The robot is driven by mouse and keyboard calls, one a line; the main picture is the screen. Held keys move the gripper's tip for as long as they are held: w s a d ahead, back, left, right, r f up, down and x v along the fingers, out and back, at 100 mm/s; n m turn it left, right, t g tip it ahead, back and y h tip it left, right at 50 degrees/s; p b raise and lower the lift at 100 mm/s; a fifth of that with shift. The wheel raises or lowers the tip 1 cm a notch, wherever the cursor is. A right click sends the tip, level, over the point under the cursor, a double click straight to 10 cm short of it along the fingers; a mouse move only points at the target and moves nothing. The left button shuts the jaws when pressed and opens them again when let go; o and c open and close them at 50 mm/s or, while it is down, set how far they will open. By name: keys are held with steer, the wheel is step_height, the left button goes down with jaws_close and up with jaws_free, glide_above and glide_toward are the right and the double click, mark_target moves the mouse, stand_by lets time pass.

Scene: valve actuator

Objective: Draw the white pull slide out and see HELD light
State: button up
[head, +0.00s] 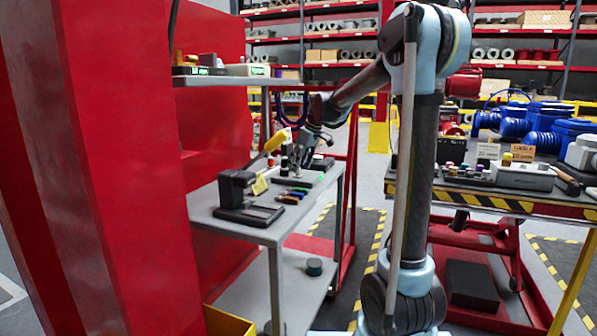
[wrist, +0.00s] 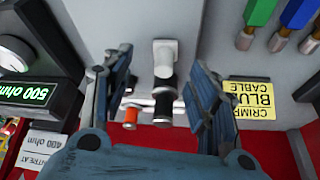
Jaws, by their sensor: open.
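My gripper (wrist: 160,72) is open, with its two fingers apart in the wrist view. Between the fingers is a small upright fitting with a white end (wrist: 165,50) and a black middle; I cannot tell whether it is the white pull slide. I see no gap closed on it, and contact is unclear. I cannot make out a HELD light in either view.
A box reading 500 ohm (wrist: 25,93) is close on the left in the wrist view. A yellow CRIMP BLUE CABLE label (wrist: 256,100) and coloured handles (wrist: 296,14) are on the right. A black stand (head: 236,188) is on the bench, under a grey shelf (head: 225,82).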

steer(key=v, duration=0.8)
steer(key=s+d+f+m+h, duration=0.1)
steer(key=s+d+f+m, duration=0.2)
steer(key=s+d, duration=0.65)
steer(key=s+d+f+m+h, duration=0.1)
steer(key=s+d+f+m, duration=0.3)
steer(key=s+f, duration=0.7)
steer(key=s+d+f+m+h, duration=0.1)
steer(key=s+d+f+m, duration=0.2)
steer(key=s+d+f, duration=0.4)
steer(key=s+f, duration=0.5)
steer(key=s, duration=0.6)
steer(key=shift+d+m+h, duration=0.25)
steer(key=shift+m+h, duration=0.05)
steer(key=shift+m, duration=0.1)
steer(key=shift+s, duration=0.1)
